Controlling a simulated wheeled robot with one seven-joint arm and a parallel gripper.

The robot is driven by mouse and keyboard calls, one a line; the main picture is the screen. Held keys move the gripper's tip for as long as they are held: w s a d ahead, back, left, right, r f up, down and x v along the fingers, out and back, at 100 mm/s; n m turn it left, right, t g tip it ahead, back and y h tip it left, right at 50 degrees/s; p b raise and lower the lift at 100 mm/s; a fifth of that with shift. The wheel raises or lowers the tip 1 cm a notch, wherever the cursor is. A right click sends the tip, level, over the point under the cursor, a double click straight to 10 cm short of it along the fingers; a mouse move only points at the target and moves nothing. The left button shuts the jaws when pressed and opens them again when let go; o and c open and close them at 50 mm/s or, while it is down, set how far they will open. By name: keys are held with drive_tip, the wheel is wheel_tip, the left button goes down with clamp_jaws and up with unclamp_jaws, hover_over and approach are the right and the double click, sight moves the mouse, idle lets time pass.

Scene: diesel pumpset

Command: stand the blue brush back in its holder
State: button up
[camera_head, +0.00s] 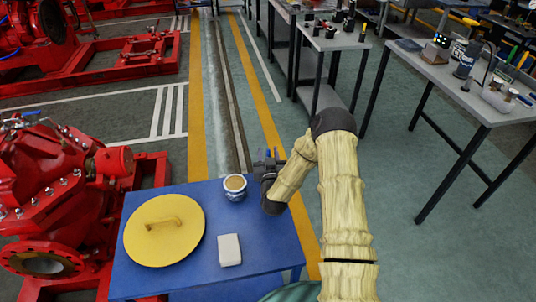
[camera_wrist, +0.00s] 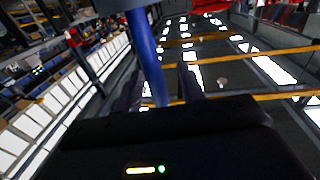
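My gripper (camera_head: 268,160) is just past the far edge of the blue table, right of a small pot, and looks small and dark there. In the wrist view a blue rod, which looks like the blue brush's handle (camera_wrist: 150,55), runs from the top edge down between the two dark fingers (camera_wrist: 160,85). It lies nearer the left finger, and the finger contact is hard to see. A wider grey-blue part shows above the rod. The brush is not clear in the head view. The white-and-blue pot (camera_head: 235,187), tan inside, stands on the table; whether it is the holder is unclear.
The blue table (camera_head: 272,256) also bears a round yellow lid with a handle (camera_head: 164,230) and a white block (camera_head: 230,250). A red pump (camera_head: 60,190) stands left. Grey workbenches (camera_head: 440,75) with bottles and tools stand right. The floor between is clear.

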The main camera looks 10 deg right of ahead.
wheel_tip(320, 180, up, 9)
drive_tip(key=p, duration=0.5)
idle(1.0)
drive_tip(key=shift+f, duration=0.15)
drive_tip(key=s+a+r+n+g+y+p, duration=0.2)
drive_tip(key=s+a+r+n+g+y, duration=0.1)
drive_tip(key=s+r+g, duration=0.25)
drive_tip(key=s+d+r+g, duration=0.1)
drive_tip(key=s+r+g, duration=0.1)
drive_tip(key=s, duration=0.6)
drive_tip(key=s+d+r+m+g+p, duration=0.1)
drive_tip(key=s+g, duration=0.3)
drive_tip(key=s, duration=0.5)
drive_tip(key=s+r+g, duration=0.3)
drive_tip(key=s+r, duration=0.1)
drive_tip(key=s, duration=0.4)
drive_tip(key=shift+s+d+m+g+h, duration=0.3)
drive_tip(key=shift+s+d+g+h, duration=0.05)
drive_tip(key=shift+s+d+h, duration=0.05)
